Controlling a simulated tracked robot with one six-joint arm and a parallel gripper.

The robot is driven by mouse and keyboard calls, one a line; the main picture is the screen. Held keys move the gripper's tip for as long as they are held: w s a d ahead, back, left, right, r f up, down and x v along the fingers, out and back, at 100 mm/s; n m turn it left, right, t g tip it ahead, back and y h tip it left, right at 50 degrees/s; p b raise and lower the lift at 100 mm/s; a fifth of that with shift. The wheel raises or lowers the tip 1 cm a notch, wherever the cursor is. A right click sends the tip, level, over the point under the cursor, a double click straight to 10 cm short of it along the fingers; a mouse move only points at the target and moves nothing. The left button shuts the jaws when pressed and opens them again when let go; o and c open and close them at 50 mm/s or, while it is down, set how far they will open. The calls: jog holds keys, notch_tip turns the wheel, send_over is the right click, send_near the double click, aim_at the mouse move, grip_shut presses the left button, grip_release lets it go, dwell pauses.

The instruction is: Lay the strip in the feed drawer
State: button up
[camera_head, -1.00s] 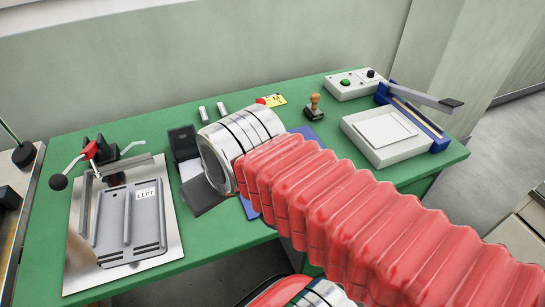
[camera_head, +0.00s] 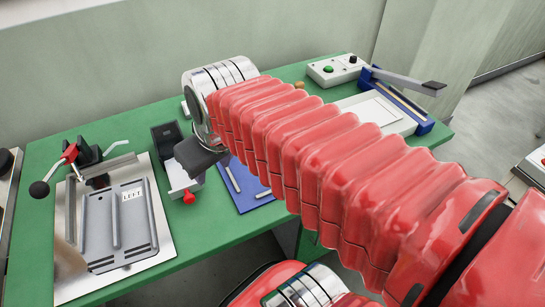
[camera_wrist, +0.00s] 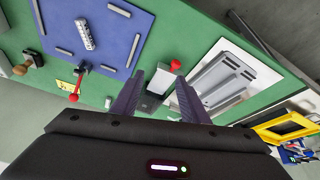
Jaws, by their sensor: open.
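The feed drawer (camera_head: 181,184) is a pale tray with a red knob, standing out of a black housing (camera_head: 165,136) on the green table. In the wrist view the drawer (camera_wrist: 151,103) and its knob show between my fingertips. A pale perforated bar, apparently the strip (camera_wrist: 84,33), lies on the blue mat in the wrist view; my arm hides it in the head view. My gripper (camera_wrist: 155,84) is open with nothing between its fingers, and points down over the drawer area. In the head view its dark end (camera_head: 201,158) covers part of the drawer.
A metal plate (camera_head: 163,222) with a grey tray (camera_head: 130,250) marked LEFT and a red-tipped clamp (camera_head: 70,153) stands left. A white device (camera_head: 380,108) with a lever stands right.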

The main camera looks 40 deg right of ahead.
jog(key=w+d+f+g, duration=0.1)
jog(key=w+d+f, duration=0.1)
jog(key=d, duration=1)
jog(key=w+d+f+n+g, duration=0.1)
jog(key=w+d+f+g, duration=0.1)
jog(key=d, duration=1)
jog(key=shift+w+f+y, duration=0.25)
jog(key=shift+f+y, duration=0.05)
jog(key=shift+f, duration=0.05)
jog(key=shift+f, duration=0.1)
jog(key=shift+w+f, duration=0.2)
jog(key=shift+f, duration=1.2)
jog(key=shift+w+f, duration=0.25)
jog(key=shift+f, duration=1.1)
jog(key=shift+w+f, duration=0.2)
jog(key=shift+f, duration=1.2)
jog(key=shift+f, duration=0.1)
jog(key=shift+w+a+f, duration=0.1)
jog(key=shift+w+f, duration=0.05)
jog(key=shift+f, duration=0.7)
jog(key=shift+w+a+f, duration=0.1)
jog(key=shift+w+f, duration=0.1)
jog(key=shift+f, duration=0.6)
jog(key=shift+w+f, duration=0.15)
jog(key=shift+f, duration=0.7)
jog(key=shift+c, duration=0.3)
